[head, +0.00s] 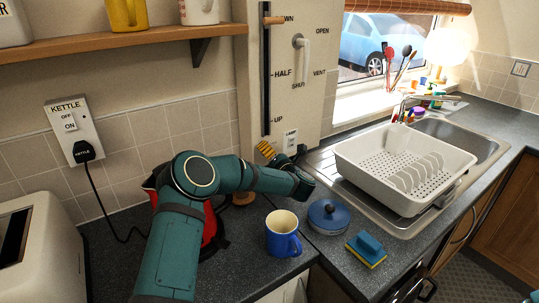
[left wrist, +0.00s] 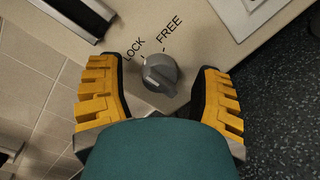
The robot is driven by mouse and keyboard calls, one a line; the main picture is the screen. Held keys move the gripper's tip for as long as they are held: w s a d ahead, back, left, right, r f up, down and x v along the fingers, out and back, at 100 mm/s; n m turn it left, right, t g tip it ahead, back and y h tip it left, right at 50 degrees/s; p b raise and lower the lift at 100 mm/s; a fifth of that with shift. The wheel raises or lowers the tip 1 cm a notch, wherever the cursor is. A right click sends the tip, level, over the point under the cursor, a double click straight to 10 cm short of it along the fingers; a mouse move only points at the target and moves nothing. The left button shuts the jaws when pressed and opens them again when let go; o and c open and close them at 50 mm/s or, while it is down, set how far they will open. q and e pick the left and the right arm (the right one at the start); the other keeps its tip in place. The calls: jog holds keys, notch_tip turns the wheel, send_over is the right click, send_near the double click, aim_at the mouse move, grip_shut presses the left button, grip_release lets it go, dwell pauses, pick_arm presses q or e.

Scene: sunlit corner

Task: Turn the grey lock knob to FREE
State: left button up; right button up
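The grey lock knob (left wrist: 160,73) sits on the cream panel in the left wrist view, with the printed words LOCK to its upper left and FREE to its upper right. Its raised grip bar seems to point to the LOCK side, but the exact angle is hard to tell. My left gripper (left wrist: 161,88) is open, with one yellow finger on each side of the knob and visible gaps between. My right gripper is not in view.
A dish rack (head: 403,168) is at right.

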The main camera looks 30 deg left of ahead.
pick_arm(q)
grip_shut()
jog(key=shift+r+m, duration=0.1)
jog(key=shift+m, duration=0.2)
jog(key=m, duration=0.2)
jog(key=shift+r+m+p, duration=0.15)
jog(key=shift+m+p, duration=0.15)
jog(key=m+p, duration=0.1)
jog(key=m, duration=0.2)
jog(key=shift+m+g, duration=0.3)
jog(key=shift+m+p, duration=0.4)
jog(key=shift+m, duration=0.3)
jog(key=shift+w+m+g+p, duration=0.1)
jog(key=shift+m+g+p, duration=0.2)
jog(key=shift+m+p, duration=0.75)
jog(key=shift+m, duration=0.55)
